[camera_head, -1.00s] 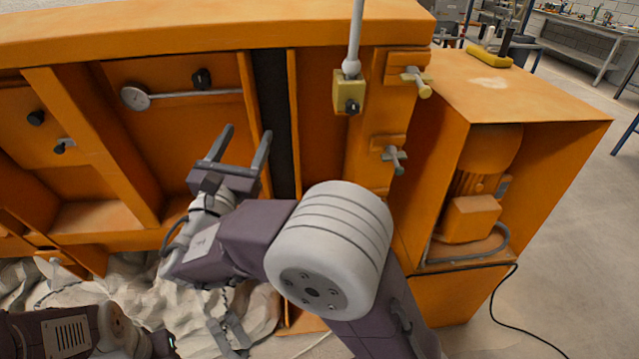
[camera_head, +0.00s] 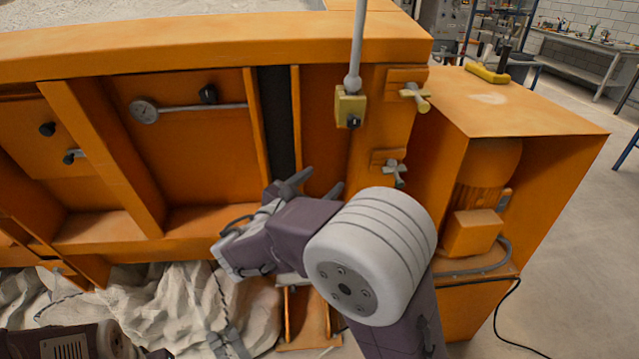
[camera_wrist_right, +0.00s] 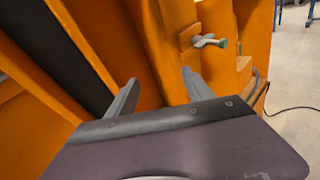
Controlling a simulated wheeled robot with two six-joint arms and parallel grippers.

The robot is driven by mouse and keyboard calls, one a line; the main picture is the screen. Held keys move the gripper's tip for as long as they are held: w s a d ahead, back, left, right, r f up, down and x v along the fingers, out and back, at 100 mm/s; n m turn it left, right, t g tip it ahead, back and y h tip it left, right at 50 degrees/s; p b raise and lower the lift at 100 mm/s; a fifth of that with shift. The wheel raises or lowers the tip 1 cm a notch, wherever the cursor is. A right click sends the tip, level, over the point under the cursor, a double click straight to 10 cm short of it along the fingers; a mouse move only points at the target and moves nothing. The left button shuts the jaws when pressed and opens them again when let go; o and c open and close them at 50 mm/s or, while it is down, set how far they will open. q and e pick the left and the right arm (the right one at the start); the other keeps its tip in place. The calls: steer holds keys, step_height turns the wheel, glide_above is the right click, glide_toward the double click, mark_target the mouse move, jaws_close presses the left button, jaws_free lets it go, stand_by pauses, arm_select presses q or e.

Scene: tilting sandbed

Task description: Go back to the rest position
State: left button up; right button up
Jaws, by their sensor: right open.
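My right gripper (camera_head: 318,186) is in front of the orange sandbed frame (camera_head: 240,50) in the head view, partly hidden behind my own right arm. Its two grey fingers are spread and empty. In the right wrist view, the open right gripper (camera_wrist_right: 160,92) points at the orange panel, with the fingers apart and nothing between them. Part of my left arm shows at the bottom left of the head view, but the left gripper is out of the picture.
A yellow block with a rod (camera_head: 350,106) and two clamp handles, upper (camera_head: 415,97) and lower (camera_head: 396,170), stick out near the right gripper. A motor housing (camera_head: 535,150) stands at the right. Crumpled pale cloth (camera_head: 165,305) lies below the frame.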

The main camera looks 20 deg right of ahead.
steer(key=s+d+f+m+g+h, duration=0.1)
steer(key=s+d+m+g, duration=0.3)
steer(key=d, duration=0.5)
steer(key=s+d+f+m+g+y, duration=0.35)
steer(key=s+f+g, duration=0.25)
steer(key=s+f, duration=0.5)
steer(key=s+a+f+m+g+y, duration=0.1)
steer(key=s+a+f+m+y, duration=0.65)
steer(key=a+f, duration=0.2)
steer(key=w+a+f+m+t+y, duration=0.2)
steer(key=w+a+f+m+y, duration=0.1)
steer(key=a+m, duration=0.5)
steer(key=shift+w+f+m+y, duration=0.15)
steer(key=shift+w+m+y, duration=0.25)
steer(key=shift+w, duration=0.5)
